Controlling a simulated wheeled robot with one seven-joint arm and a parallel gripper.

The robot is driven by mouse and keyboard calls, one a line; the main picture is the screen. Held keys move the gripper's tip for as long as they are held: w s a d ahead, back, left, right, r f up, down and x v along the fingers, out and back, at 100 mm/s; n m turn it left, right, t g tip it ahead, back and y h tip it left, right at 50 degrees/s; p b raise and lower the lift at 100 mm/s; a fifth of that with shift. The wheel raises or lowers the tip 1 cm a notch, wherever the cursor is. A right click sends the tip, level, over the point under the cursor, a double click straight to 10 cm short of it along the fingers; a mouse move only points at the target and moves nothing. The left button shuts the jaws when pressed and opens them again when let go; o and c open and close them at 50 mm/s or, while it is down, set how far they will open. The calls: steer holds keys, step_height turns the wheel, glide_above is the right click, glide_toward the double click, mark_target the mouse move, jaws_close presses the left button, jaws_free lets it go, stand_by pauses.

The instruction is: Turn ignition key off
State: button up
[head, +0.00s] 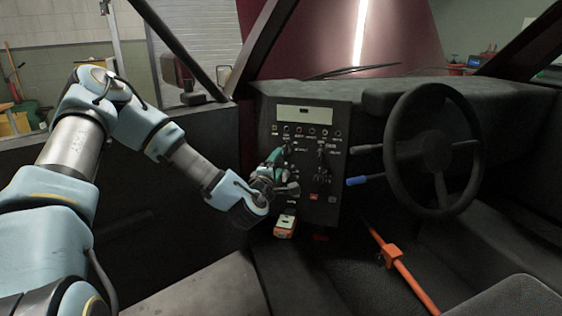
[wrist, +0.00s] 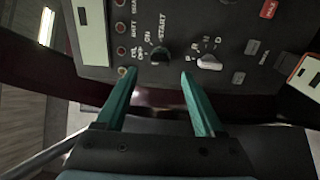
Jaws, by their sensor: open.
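The ignition key switch (wrist: 160,50), a small dark knob beside the "ON" and "START" lettering, is on the black control panel (wrist: 225,25). In the wrist view my gripper (wrist: 158,76) is open, with its two green fingers spread and nothing between them. The fingertips point at the panel, one on either side of the switch and a little short of it. I cannot tell which position the key is in. In the head view my gripper (head: 277,162) is in front of the panel (head: 313,113) and hides part of it, the key included.
A pale selector knob (wrist: 208,62) marked with gear letters sits just right of the right fingertip. An orange-and-white box (head: 285,227) is below my gripper. The steering wheel (head: 433,150), a blue-tipped stalk (head: 362,181) and an orange bar (head: 405,272) are to the right.

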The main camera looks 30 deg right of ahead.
steer(key=v, duration=0.5)
steer(key=shift+s+a+b, duration=0.15)
steer(key=shift+a+b, duration=0.05)
steer(key=shift+b, duration=0.2)
steer(key=a+f+m+g+y+p, duration=0.35)
steer(key=a+m+g+y, duration=0.6)
steer(key=a, duration=0.85)
steer(key=s+a+r+g+y+p, duration=0.1)
steer(key=s+a+r, duration=0.4)
steer(key=a, duration=0.4)
steer(key=s+a+r+m+g+y+p, duration=0.1)
steer(key=s+a+r, duration=0.4)
steer(key=a, duration=0.4)
steer(key=shift+s, duration=0.2)
